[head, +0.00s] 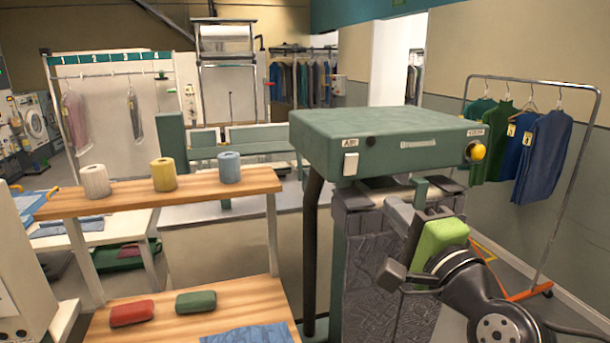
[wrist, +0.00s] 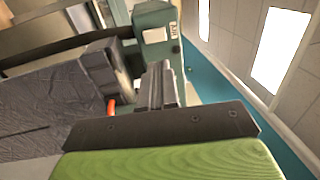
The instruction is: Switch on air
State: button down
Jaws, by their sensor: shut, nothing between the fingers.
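The green machine box (head: 380,125) stands right of centre in the head view. Its front bears an AIR label (head: 350,143) above a white rocker switch (head: 351,164); I cannot tell the switch's position. In the wrist view the AIR label (wrist: 174,31) and white switch (wrist: 154,35) show near the top, beyond the fingers. My gripper (head: 400,213), with its lime-green body, is below and right of the switch in the head view, apart from it. In the wrist view its metal fingers (wrist: 155,85) are together and empty.
A yellow knob (head: 476,152) sits at the box's right corner. Grey crinkled covering (head: 370,250) hangs below the box, close to my gripper. A wooden shelf (head: 125,197) with thread cones stands left. A garment rail (head: 570,190) stands right.

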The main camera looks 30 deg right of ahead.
aim_at(349, 161)
jog(key=p+x, duration=0.4)
jog(key=x, duration=1)
jog(key=shift+w+a, duration=0.1)
jog(key=shift+w, duration=0.05)
